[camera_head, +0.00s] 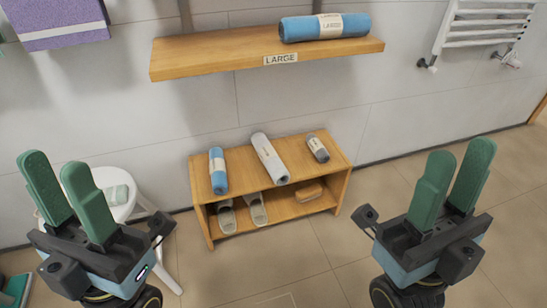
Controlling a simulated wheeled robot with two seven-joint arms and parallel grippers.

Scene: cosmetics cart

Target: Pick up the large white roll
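The large white roll (267,155) lies on top of a low wooden bench (235,158), between a smaller blue roll (218,172) on its left and a small grey roll (318,149) on its right. It carries a pale label band and points toward me. My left gripper (58,176) is at the lower left, its green fingers apart and nothing between them. My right gripper (459,163) is at the lower right, also with its fingers apart and empty. Both grippers are well away from the bench and touch no roll.
A wall shelf (200,58) labelled LARGE holds a large blue roll (325,26) above the bench. A white stool (125,205) stands left. Floor in front is clear.

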